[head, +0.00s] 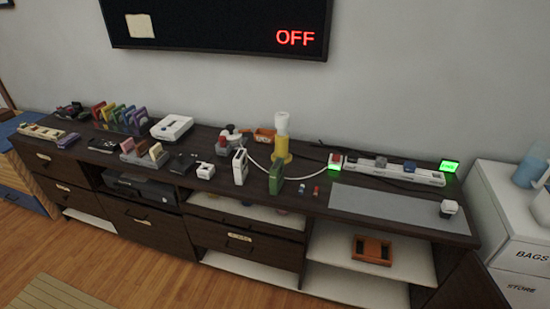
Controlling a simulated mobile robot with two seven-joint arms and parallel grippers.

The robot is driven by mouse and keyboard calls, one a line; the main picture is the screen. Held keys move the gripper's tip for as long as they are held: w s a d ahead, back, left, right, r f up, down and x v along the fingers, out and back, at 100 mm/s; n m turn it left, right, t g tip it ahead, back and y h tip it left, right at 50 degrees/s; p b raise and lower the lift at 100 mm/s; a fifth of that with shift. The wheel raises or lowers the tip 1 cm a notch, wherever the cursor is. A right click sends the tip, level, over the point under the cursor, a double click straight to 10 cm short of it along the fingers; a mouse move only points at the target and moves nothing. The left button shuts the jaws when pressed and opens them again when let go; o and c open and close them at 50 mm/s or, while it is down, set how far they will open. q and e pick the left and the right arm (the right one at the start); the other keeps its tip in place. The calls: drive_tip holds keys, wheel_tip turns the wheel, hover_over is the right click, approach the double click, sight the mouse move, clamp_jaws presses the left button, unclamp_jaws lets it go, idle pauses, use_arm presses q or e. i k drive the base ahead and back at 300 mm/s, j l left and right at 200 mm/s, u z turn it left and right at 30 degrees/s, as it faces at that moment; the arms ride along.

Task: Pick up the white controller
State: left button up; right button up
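A small white blocky item (205,170) sits near the front edge of the dark cabinet top, left of its middle; it may be the white controller, but it is too small to be sure. A larger white console-like box (171,128) lies behind it and to the left. A dark controller-like item (182,163) lies just left of the small white item. Neither of my grippers is in the head view.
The dark cabinet (215,213) has a crowded top. A white upright card-like item (240,167), a green one (277,172) and a yellow-and-white bottle-shaped item (282,140) stand right of the small white item. A grey mat (385,208) lies mostly clear at the right.

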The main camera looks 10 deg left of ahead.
sight(239, 163)
drive_tip(key=i+j+z, duration=0.65)
drive_tip(key=j+z, duration=0.15)
drive_tip(key=j, duration=0.15)
